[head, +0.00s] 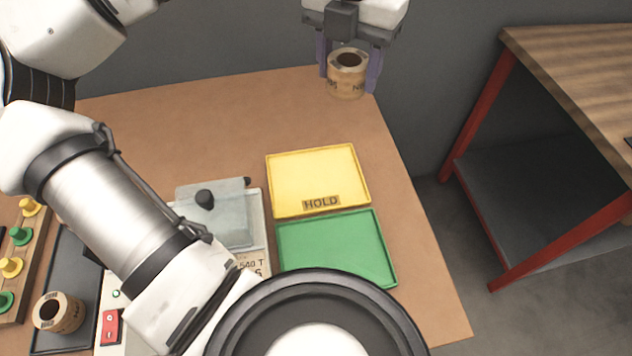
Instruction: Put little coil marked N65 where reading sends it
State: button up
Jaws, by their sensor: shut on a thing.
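My gripper (349,75) is shut on a small tan coil (347,84) with a dark round hole, held upright near the table's far right edge. Dark lettering shows on the coil's side, but only parts of it can be read. The yellow tray (290,178), labelled HOLD, lies below the coil in the picture and is empty. The green tray (330,250) lies right in front of it, also empty; its near edge is close to my arm. A grey instrument (215,208) with a black knob stands left of the trays, its printed label partly hidden by my arm.
Another tan coil (58,313) sits in a dark tray (72,270) at the lower left. A wooden rack (28,262) with yellow and green pegs is beside it. A red switch (110,326) is nearby. A red-legged workbench (575,60) stands apart at the right.

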jog(key=s+a+m+b, duration=0.1)
jog(key=a+m+b, duration=0.1)
jog(key=a+m, duration=0.2)
jog(key=p, duration=0.1)
send_near(316, 179)
jog(key=shift+m, duration=0.3)
notch_tip(316, 179, down, 6)
jog(key=shift+r, duration=0.1)
jog(key=shift+f, duration=0.25)
jog(key=o, duration=1.1)
jog(key=shift+r, duration=0.1)
notch_tip(316, 179, up, 12)
jog(key=shift+r+b, duration=0.15)
jog(key=shift+b, duration=0.25)
